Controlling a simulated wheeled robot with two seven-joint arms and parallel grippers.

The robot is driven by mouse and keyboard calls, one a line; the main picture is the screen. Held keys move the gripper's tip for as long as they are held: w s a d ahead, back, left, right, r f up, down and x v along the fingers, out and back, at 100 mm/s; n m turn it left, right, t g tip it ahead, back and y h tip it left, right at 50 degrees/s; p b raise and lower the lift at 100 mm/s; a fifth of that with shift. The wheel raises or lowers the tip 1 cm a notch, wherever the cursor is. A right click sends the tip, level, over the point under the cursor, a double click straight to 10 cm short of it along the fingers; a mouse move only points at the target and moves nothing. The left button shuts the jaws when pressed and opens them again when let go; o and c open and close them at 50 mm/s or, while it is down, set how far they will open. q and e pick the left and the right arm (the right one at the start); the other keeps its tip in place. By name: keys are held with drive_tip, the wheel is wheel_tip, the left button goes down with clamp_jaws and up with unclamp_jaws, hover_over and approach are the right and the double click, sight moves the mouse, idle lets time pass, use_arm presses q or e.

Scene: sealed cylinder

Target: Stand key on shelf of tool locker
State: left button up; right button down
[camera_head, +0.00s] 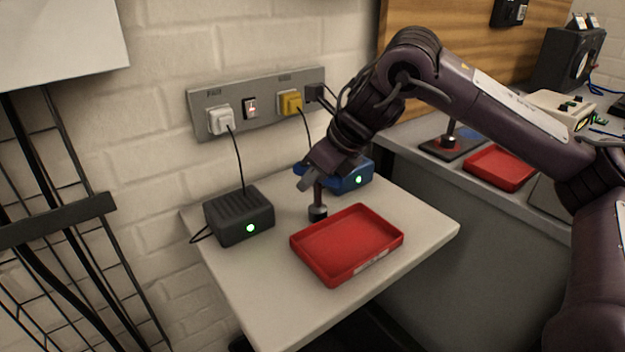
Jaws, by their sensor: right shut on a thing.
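My right gripper (316,177) reaches in from the right over a small pale table and points down. It is shut on an upright dark-handled piece with a dark metal lower end (317,212), which looks like the key. Its top is hidden by the gripper. Its lower end is at or just above the table top, just behind a red tray; I cannot tell if it touches. No tool locker or shelf is clearly recognisable in view. My left gripper is not in view.
The table (236,292) holds a red tray (335,272), a black box (238,216) with a green light and a blue box (352,180). A wall socket strip (267,92) has plugs. A bench at right holds another red tray (500,167). A black rack (60,220) stands left.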

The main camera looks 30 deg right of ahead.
drive_tip(key=shift+f, duration=0.1)
drive_tip(key=c, duration=1.3)
unclamp_jaws()
drive_tip(key=shift+o, duration=0.2)
